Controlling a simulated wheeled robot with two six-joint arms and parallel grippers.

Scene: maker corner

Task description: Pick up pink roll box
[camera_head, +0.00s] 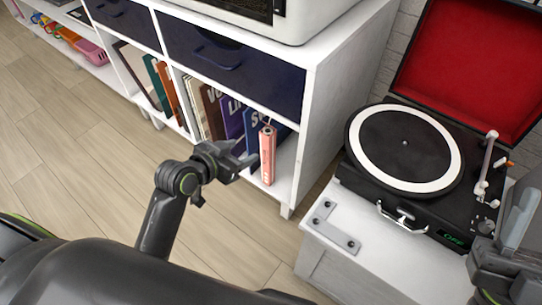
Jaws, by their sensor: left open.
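The pink roll box (267,157) is a slim upright box on the lower shelf of the white cabinet, at the right end of a row of books. My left gripper (247,160) is just left of the box, with its jaws open and pointing towards it. No grip on the box shows, and I cannot tell whether a fingertip touches it. My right gripper (505,250) shows in part at the right edge, by the record player; its jaw state is unclear.
Books (232,118) stand left of the box. The white cabinet's side panel (318,130) rises to its right. A record player (405,150) with an open red lid sits on a white stand (345,205). Wooden floor (80,140) is clear at left.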

